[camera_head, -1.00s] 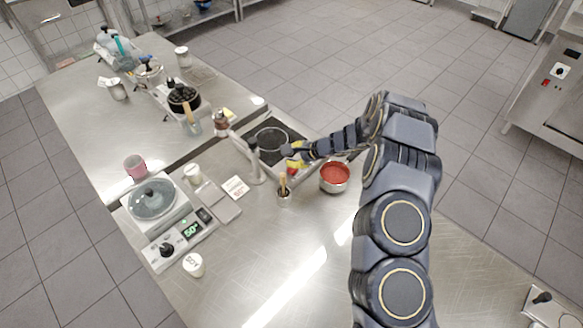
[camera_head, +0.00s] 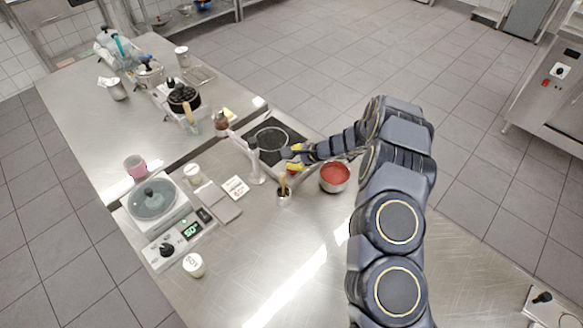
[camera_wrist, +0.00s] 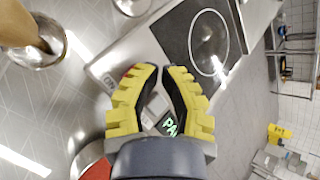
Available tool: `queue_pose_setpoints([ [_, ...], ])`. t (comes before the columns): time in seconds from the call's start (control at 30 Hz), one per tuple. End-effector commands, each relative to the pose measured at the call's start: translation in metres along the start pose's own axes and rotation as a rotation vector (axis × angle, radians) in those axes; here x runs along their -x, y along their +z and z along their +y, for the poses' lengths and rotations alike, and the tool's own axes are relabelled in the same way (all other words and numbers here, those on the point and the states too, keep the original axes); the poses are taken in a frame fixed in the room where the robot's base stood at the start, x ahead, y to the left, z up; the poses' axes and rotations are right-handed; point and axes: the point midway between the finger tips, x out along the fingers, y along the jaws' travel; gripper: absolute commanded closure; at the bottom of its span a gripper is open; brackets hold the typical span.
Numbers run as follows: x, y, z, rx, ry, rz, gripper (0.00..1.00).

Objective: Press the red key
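The hob unit (camera_head: 262,160) has a black glass top, which also shows in the wrist view (camera_wrist: 190,35), and a steel control strip. In the wrist view a green lit display (camera_wrist: 169,124) on the strip shows partly between my fingers. A small red spot, seemingly the red key (camera_wrist: 126,72), peeks out beside the left fingertip, mostly hidden by it. An "ON" label (camera_wrist: 108,79) lies to its left. My gripper (camera_wrist: 160,69) has yellow, black-lined fingers with tips nearly meeting and nothing between them. It hangs over the control strip (camera_head: 290,160); I cannot tell whether it touches.
A pot of red sauce (camera_head: 334,176) stands close right of my gripper. A steel jar with a wooden-handled utensil (camera_head: 284,194) stands in front, and a tall grinder (camera_head: 255,160) to the left.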

Motion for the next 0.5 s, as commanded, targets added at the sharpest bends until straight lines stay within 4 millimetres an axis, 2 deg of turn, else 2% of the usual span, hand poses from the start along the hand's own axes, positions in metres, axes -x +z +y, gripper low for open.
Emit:
queue_pose_setpoints([
  [0.5, -0.0039, -0.0029, 0.0031, -0.002, 0.0, 0.0, 1.0],
])
